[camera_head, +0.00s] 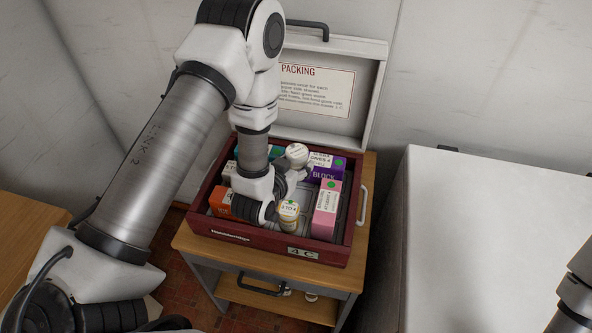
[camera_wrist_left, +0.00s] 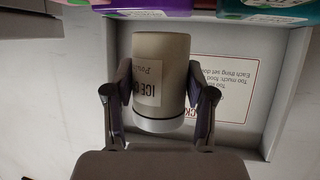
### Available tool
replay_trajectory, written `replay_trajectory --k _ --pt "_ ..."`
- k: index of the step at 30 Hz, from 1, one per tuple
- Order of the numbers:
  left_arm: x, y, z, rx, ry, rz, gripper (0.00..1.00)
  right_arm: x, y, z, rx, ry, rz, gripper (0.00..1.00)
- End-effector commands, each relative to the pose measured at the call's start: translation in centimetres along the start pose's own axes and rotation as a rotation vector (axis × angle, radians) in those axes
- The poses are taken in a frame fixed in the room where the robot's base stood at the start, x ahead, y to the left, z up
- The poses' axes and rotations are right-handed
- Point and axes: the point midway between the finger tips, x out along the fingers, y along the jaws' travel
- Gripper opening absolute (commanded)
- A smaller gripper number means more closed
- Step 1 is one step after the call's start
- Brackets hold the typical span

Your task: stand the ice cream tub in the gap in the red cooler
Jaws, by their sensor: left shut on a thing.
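The ice cream tub is a pale cylinder with a white lid (camera_head: 297,152). In the left wrist view, which is upside down, the tub (camera_wrist_left: 160,72) sits between both fingers of my left gripper (camera_wrist_left: 157,100), its label partly readable. My left gripper (camera_head: 292,180) is shut on it inside the outline of the red cooler (camera_head: 222,227). The tub looks upright, and its base appears above the box tops in the wrist view. My gripper hides much of the tub and the cooler floor in the head view. My right gripper is out of view.
A pink box (camera_head: 327,210), a purple box (camera_head: 328,172), an orange box (camera_head: 221,202) and a small labelled container (camera_head: 288,214) stand in the cooler. The open lid (camera_head: 330,92) rises behind. A white chest (camera_head: 490,235) stands at right.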

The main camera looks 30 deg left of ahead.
Motion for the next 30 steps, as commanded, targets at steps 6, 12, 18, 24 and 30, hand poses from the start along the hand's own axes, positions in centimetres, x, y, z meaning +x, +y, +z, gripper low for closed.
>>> replay_trajectory --k 6,12,18,24,30 --pt "1.4 -0.2 2.1 0.002 -0.005 0.000 0.14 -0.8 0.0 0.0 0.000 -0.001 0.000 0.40" --pt "1.9 -0.2 3.2 0.000 0.000 0.000 0.14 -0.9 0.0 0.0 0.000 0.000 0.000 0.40" --pt "2.0 -0.2 3.5 0.000 -0.001 0.000 0.14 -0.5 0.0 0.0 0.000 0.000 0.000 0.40" --pt "2.2 -0.2 4.1 0.000 -0.001 0.000 0.14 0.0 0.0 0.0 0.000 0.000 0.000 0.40" --pt "2.3 -0.2 4.5 0.000 -0.004 0.000 0.14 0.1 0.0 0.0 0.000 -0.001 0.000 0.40"
